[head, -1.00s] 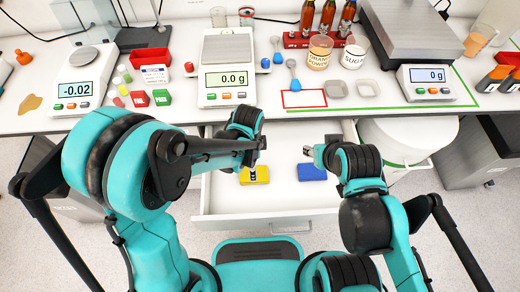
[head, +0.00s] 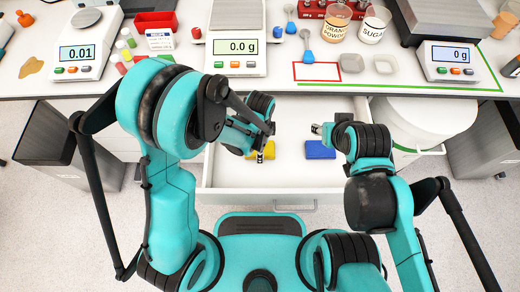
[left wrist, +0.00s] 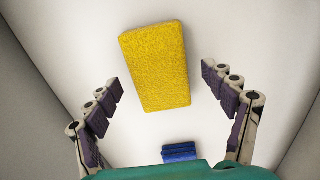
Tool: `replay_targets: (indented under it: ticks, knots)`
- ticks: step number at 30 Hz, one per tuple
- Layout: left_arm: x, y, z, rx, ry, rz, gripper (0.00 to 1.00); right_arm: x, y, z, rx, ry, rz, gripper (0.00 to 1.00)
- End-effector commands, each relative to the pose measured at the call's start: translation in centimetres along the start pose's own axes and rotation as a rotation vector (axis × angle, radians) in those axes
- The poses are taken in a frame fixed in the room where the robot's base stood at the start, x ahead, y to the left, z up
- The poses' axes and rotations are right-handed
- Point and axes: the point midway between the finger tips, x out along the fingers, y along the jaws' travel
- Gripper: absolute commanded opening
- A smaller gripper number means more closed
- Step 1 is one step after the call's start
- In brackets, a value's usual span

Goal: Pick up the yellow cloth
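The yellow cloth (head: 269,151) lies in the open white drawer, mostly hidden by my left gripper (head: 262,154) in the head view. In the left wrist view the yellow cloth (left wrist: 155,65) shows whole, as a thick block. It sits between and beyond the spread fingers of my left gripper (left wrist: 162,84), with space on both sides. The left gripper is open and empty. My right gripper (head: 317,128) is above the drawer near the blue cloth; its finger opening is too small to make out.
A blue cloth (head: 320,150) lies to the right in the same drawer (head: 296,182); it also shows in the left wrist view (left wrist: 180,152). The drawer walls rise around them. The counter above holds scales, cups (head: 335,28) and a blue spoon (head: 307,46).

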Motion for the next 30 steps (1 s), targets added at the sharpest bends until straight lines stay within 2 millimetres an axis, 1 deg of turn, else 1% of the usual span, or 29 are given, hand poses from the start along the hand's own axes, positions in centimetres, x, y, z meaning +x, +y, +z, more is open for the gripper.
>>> replay_targets:
  ticks: [1, 2, 3, 6, 14, 19, 23, 26, 30]
  knots:
    - [0.0, 0.0, 0.0, 0.0, 0.0, 0.0, 0.72, 0.0, 0.0, 0.0, 0.0, 0.0, 0.0, 0.4]
    - [0.0, 0.0, 0.0, 0.0, 0.0, 0.0, 0.64, 0.0, 0.0, 0.0, 0.0, 0.0, 0.0, 0.4]
    - [0.0, 0.0, 0.0, 0.0, 0.0, 0.0, 0.54, 0.0, 0.0, 0.0, 0.0, 0.0, 0.0, 0.4]
    - [0.0, 0.0, 0.0, 0.0, 0.0, 0.0, 0.31, 0.0, 0.0, 0.0, 0.0, 0.0, 0.0, 0.4]
    - [-0.1, 0.0, 0.0, 0.0, 0.0, 0.0, 0.31, 0.0, 0.0, 0.0, 0.0, 0.0, 0.0, 0.4]
    - [-0.8, 0.0, 0.0, 0.0, 0.0, 0.0, 0.31, -0.4, 0.0, -0.3, 0.0, 0.0, 0.0, 0.4]
    - [-2.4, 0.0, 0.0, 0.0, 0.0, 0.0, 0.31, -1.1, 0.0, -0.8, 0.0, 0.0, 0.0, 0.4]
    - [-4.4, 0.0, 0.0, 0.0, 0.0, 0.0, 0.31, -2.0, 0.0, -1.4, 0.0, 0.0, 0.0, 0.4]
    - [-6.2, 2.0, -2.2, 0.007, 0.0, 0.0, 0.31, -2.9, 0.0, -2.1, 0.0, 0.0, 0.0, 0.4]
